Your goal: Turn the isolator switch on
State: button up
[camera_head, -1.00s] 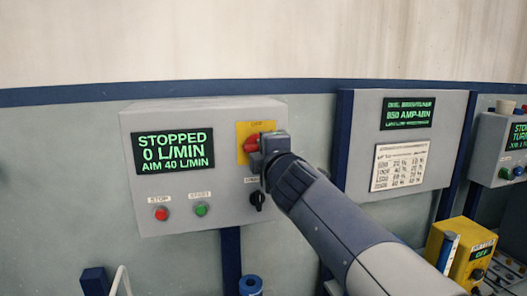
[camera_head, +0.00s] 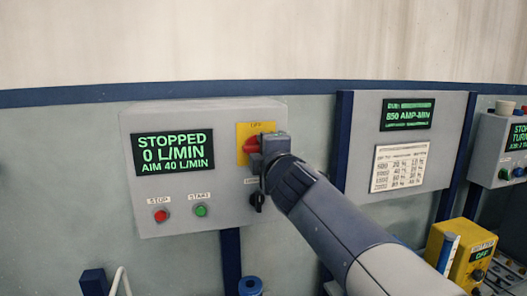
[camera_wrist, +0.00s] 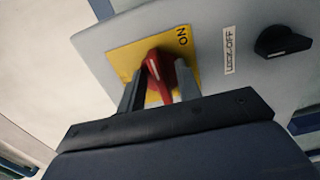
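The isolator switch is a red rotary handle (camera_head: 250,144) on a yellow plate (camera_head: 243,130) at the upper right of the grey control box. My gripper (camera_wrist: 163,84) is at the switch, with one finger on each side of the red handle (camera_wrist: 160,75) and close against it. In the wrist view the handle lies roughly upright in the picture, with a pale mark near its upper end. "ON" is printed on the plate's upper right there. An "OFF" label sits at the plate's top in the head view. My gripper hides part of the handle.
The box (camera_head: 190,118) has a "STOPPED 0 L/MIN" display (camera_head: 172,152), a red stop button (camera_head: 161,216) and a green start button (camera_head: 201,211). A black lock-off knob (camera_wrist: 283,42) is close below the switch. Another panel (camera_head: 440,150) stands to the right.

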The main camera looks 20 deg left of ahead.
jog(key=b+v, duration=0.1)
jog(key=v, duration=1)
jog(key=shift+b, duration=0.35)
jog(key=shift+w+a, duration=0.1)
jog(key=p+x, duration=0.1)
jog(key=x, duration=0.9)
jog(key=shift+w+a+p, duration=0.2)
jog(key=shift+w+p, duration=0.1)
jog(key=shift+p, duration=0.05)
jog(key=shift+s, duration=0.1)
